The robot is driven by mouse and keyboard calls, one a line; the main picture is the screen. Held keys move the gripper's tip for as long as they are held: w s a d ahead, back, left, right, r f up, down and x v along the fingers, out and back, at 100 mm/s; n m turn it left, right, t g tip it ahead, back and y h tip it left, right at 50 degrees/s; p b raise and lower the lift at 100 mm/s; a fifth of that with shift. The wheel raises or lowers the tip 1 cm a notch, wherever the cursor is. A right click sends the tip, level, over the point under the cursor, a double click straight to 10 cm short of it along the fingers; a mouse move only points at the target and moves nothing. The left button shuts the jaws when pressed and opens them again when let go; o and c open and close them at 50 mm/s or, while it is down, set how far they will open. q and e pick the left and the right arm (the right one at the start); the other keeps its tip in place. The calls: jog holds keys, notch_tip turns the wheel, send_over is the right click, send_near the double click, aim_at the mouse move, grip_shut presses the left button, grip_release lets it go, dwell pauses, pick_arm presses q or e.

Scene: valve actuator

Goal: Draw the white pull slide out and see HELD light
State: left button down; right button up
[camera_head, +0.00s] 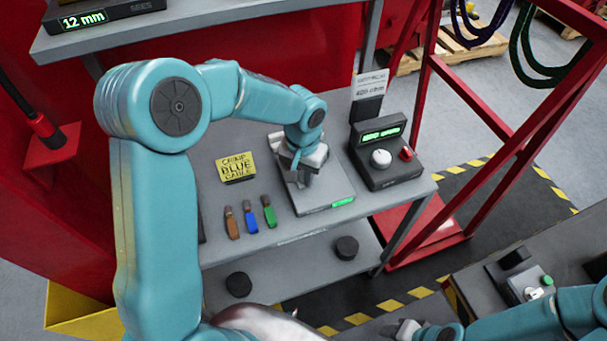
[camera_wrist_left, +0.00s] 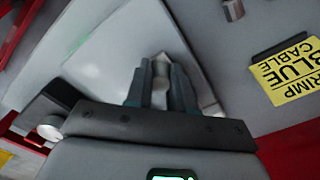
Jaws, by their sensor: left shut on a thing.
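My left gripper (camera_head: 302,172) reaches down over a pale grey flat unit (camera_head: 322,198) on the bench. In the left wrist view its two fingers (camera_wrist_left: 160,90) are closed on a small pale upright part (camera_wrist_left: 160,70), which looks like the white pull slide. The fingers and wrist hide most of it, so I cannot tell how far out it is. A small green light (camera_head: 343,202) glows at the unit's front right edge; its lettering is too small to read. My right gripper (camera_head: 405,329) is at the bottom edge, its fingers unclear.
A dark control box (camera_head: 385,160) with a green display, white knob and red button stands right of the unit. Left are a yellow "CRIMP BLUE CABLE" sign (camera_head: 237,167) and orange, blue and green connectors (camera_head: 250,217). A red frame (camera_head: 470,90) stands at the right.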

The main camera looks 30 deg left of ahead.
pick_arm(q)
jog(key=c, duration=0.9)
grip_release()
jog(key=shift+d, duration=0.1)
notch_tip(320, 180, up, 16)
jog(key=shift+r, duration=0.1)
